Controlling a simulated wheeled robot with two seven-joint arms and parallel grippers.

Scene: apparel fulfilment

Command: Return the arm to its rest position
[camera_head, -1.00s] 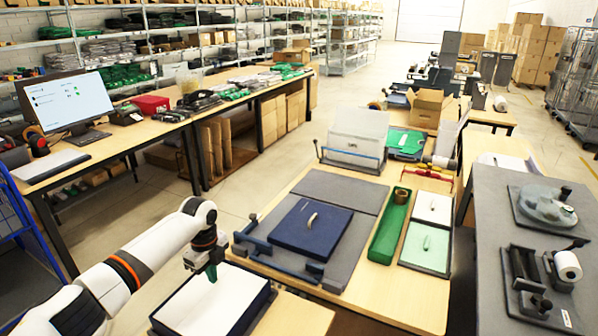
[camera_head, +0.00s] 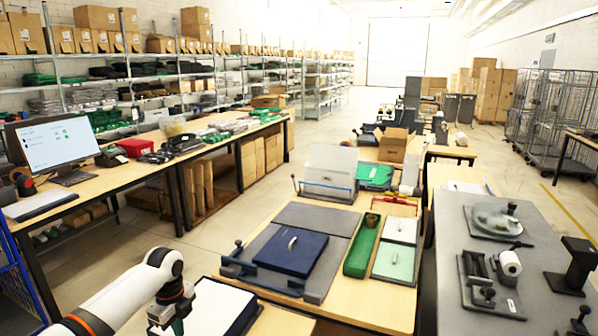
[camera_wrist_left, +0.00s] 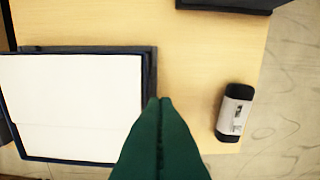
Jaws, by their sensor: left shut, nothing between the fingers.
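My left arm comes in from the lower left of the head view. Its gripper (camera_head: 178,326) points down at the left side of a dark-rimmed tray holding white paper (camera_head: 222,306). In the left wrist view the green fingers (camera_wrist_left: 160,101) are pressed together with nothing between them. The tips appear beside the right edge of the tray (camera_wrist_left: 152,75), over bare wood; their height above it is unclear. My right arm and gripper are not in view.
A table (camera_head: 385,312) ahead bears a dark blue folder (camera_head: 300,262), a grey board and a green tray (camera_head: 362,246). A black and white device (camera_wrist_left: 235,112) lies near the table edge in the wrist view. A grey bench (camera_head: 455,315) stands at the right.

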